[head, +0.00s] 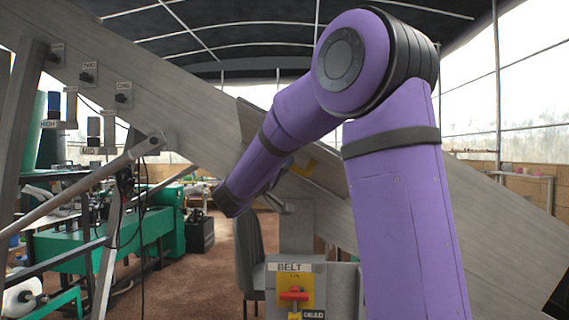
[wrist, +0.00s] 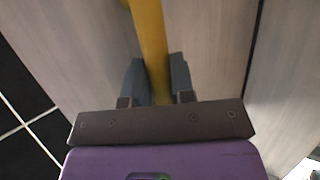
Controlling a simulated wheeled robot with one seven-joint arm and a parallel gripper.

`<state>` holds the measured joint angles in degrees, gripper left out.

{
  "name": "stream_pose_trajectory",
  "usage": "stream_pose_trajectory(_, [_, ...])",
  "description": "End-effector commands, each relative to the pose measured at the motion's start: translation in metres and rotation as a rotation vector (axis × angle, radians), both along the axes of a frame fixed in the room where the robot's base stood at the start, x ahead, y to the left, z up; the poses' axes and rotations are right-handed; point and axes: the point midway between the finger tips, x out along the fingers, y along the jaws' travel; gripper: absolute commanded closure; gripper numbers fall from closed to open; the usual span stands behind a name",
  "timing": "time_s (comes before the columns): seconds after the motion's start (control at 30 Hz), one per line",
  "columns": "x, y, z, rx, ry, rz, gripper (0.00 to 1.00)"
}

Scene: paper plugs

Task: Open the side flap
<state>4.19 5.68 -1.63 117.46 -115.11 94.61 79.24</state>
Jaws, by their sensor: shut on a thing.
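A yellow handle (wrist: 149,40) runs down the middle of the wrist view, in front of grey panelling. My gripper (wrist: 153,75) has its two dark fingers on either side of this handle and is shut on it. In the head view, a bit of yellow (head: 303,166) shows beside the end of my purple arm, against the large grey slanted structure. My arm hides most of my gripper there. The grey panel (wrist: 208,50) behind the handle has a dark seam to its right. I cannot tell the full outline of the side flap.
A post with a BELT label (head: 289,267) and a red switch (head: 294,295) on a yellow plate stands low in front. Labelled switches (head: 122,93) line the slanted beam at upper left. A green machine (head: 90,245) and a dark chair (head: 250,262) stand behind.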

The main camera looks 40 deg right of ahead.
Motion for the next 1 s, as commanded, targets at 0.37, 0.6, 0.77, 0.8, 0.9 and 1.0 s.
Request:
stream_pose_trajectory(0.37, [0.001,-0.001,0.000,0.001,0.003,0.002,0.52])
stream_pose_trajectory(0.6, [0.001,0.005,-0.003,0.001,0.002,0.002,0.52])
stream_pose_trajectory(0.77, [0.000,0.026,-0.012,0.001,0.003,0.005,0.52])
stream_pose_trajectory(0.8, [-0.001,0.033,-0.015,0.000,0.003,0.004,0.52])
stream_pose_trajectory(0.9, [-0.002,0.050,-0.023,0.000,0.004,0.005,0.52])
stream_pose_trajectory(1.0, [-0.003,0.067,-0.031,0.002,0.005,0.005,0.52])
